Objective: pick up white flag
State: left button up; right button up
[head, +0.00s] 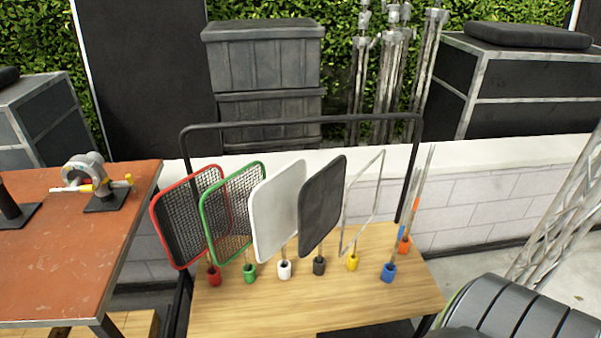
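The white flag (277,211) is a flat white panel with rounded corners. It stands upright and slightly tilted, its short rod in a white holder (285,270) on the wooden cart top (330,301). It is in the row between a green-framed mesh flag (233,213) on its left and a black flag (322,206) on its right. Neither of my grippers shows in the head view.
A black rail (300,121) arches behind. A red-brown table (75,240) with a clamp device (92,176) is at left; a black ribbed object (530,309) is at lower right.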

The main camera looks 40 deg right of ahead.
aim_at(272, 205)
jog(key=l+z, duration=0.15)
jog(key=z, duration=0.95)
